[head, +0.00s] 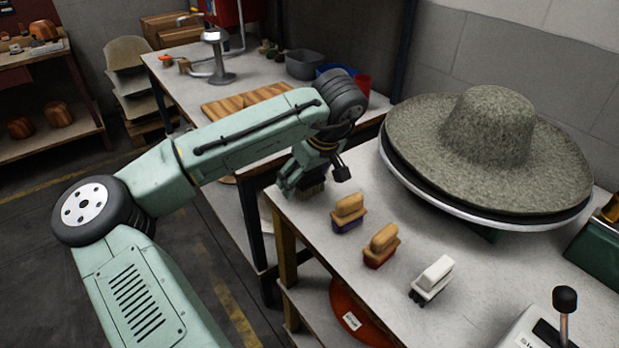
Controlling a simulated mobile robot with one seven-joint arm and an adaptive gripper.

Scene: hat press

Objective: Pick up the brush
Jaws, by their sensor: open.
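My gripper (314,180) is open at the near left corner of the worktable, pointing down. A dark brown bristled piece (314,189), which looks like a brush, shows just under and between the fingers; its top is hidden by the gripper, and I cannot tell whether they touch. To its right, in a row along the table's front edge, stand a wooden-topped block with a purple base (348,214), a wooden-topped block with a dark red base (381,246) and a white-topped block with a dark base (432,280).
A large grey-green hat (487,130) rests on a round metal-edged press behind the row. A black-knobbed lever (565,300) stands at the right front. A second bench (255,75) with a striped wooden board lies behind my arm. Bare tabletop (480,260) separates hat and row.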

